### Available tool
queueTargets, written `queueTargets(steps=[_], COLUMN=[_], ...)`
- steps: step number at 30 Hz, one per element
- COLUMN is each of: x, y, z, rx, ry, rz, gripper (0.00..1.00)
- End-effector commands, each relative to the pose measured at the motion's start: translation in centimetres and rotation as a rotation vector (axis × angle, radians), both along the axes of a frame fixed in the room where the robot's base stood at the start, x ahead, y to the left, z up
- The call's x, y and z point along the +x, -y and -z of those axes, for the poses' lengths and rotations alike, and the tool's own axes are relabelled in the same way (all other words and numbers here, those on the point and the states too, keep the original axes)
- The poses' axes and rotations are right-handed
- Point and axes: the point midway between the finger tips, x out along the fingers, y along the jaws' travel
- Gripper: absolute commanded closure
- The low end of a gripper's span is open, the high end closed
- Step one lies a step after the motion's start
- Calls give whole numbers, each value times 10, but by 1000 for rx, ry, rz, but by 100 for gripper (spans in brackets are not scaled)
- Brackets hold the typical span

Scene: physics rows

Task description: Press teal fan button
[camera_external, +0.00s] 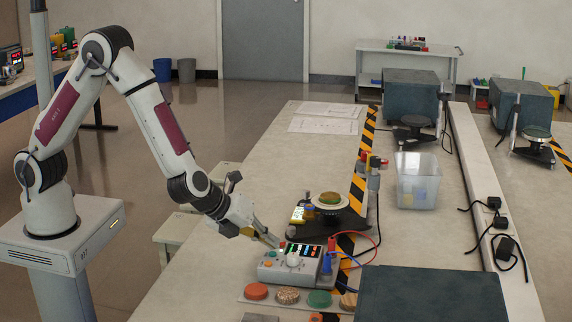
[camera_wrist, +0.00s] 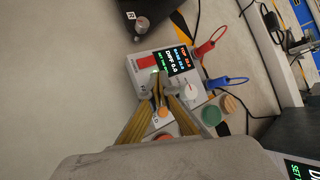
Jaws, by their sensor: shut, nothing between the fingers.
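A grey control box (camera_external: 285,266) stands on the bench in front of my arm. It has a lit display, a white knob (camera_external: 293,259) and small buttons on its left side. A small spot there looks like the teal button (camera_external: 272,254), but it is too small to be sure. My gripper (camera_external: 275,242) is shut and empty, with its tips low over the box's back-left part. In the wrist view the box (camera_wrist: 202,86) shows a red strip and an orange button (camera_wrist: 163,112) by my fingers. The fingers may hide the teal button there. I cannot tell whether the tips touch the box.
Red and blue cables (camera_external: 372,240) run from the box's right side. A row of discs, including a green one (camera_external: 319,298), lies in front of it. A dark panel (camera_external: 430,295) is at right. A black scale-like stand (camera_external: 325,225) is behind.

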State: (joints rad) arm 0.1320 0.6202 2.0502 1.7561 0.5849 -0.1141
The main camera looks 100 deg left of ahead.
Motion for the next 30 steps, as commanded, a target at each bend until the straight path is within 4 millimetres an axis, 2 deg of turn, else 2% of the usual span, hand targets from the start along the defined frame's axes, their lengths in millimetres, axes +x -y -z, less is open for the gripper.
queueTargets(steps=[8,30], x=[1,0], y=[0,0], z=[-7,-53], rx=[1,0], ry=[2,2], rz=[0,-1], gripper=[100,100])
